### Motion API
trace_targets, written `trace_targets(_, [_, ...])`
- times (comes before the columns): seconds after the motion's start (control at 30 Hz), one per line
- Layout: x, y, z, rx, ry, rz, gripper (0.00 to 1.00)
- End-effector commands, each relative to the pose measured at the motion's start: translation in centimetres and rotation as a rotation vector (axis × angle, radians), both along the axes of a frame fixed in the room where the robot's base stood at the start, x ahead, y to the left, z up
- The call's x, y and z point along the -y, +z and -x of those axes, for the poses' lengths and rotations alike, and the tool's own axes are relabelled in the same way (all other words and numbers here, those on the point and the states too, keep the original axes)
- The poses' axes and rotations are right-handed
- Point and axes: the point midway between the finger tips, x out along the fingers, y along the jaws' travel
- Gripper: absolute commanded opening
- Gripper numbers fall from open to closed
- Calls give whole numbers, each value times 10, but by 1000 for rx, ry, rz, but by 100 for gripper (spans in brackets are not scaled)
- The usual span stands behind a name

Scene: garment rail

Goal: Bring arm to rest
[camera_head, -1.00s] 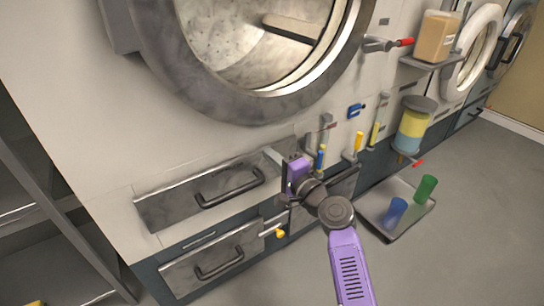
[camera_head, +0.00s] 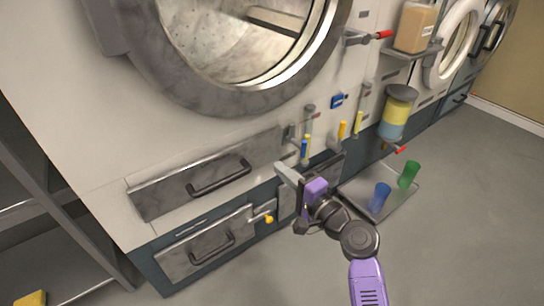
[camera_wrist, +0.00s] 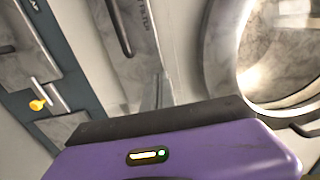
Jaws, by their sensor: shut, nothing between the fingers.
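My gripper (camera_head: 290,177) is shut and empty, held in front of the washer panel just right of the lower drawers in the head view. My purple and dark arm comes up from the bottom right to it. In the wrist view the purple gripper body fills the bottom, with shut grey fingers (camera_wrist: 152,95) beyond it. The gripper appears apart from the panel, though the exact gap cannot be told.
Two drawers with dark handles (camera_head: 218,178) (camera_head: 212,246) and a yellow-tipped valve (camera_head: 268,218) are to the left. A tray (camera_head: 352,192) with a blue cup (camera_head: 380,197) and a green cup (camera_head: 409,174) lies on the floor at right. A round drum door (camera_head: 160,75) is above.

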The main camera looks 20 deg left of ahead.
Motion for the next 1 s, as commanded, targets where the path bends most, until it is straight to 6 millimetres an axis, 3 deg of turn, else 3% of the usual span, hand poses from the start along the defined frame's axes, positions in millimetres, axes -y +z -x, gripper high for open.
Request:
trace_targets(0.13, [12,1,9,0,0,0,0])
trace_targets(0.37, [16,0,12,5,0,3,0])
trace_targets(0.47, [22,1,5,40,-41,27,0])
trace_targets(0.57, [36,21,-8,144,-124,94,0])
trace_targets(0.77, [89,8,9,310,-321,294,0])
trace_targets(1.0, [160,-24,68,438,-508,544,0])
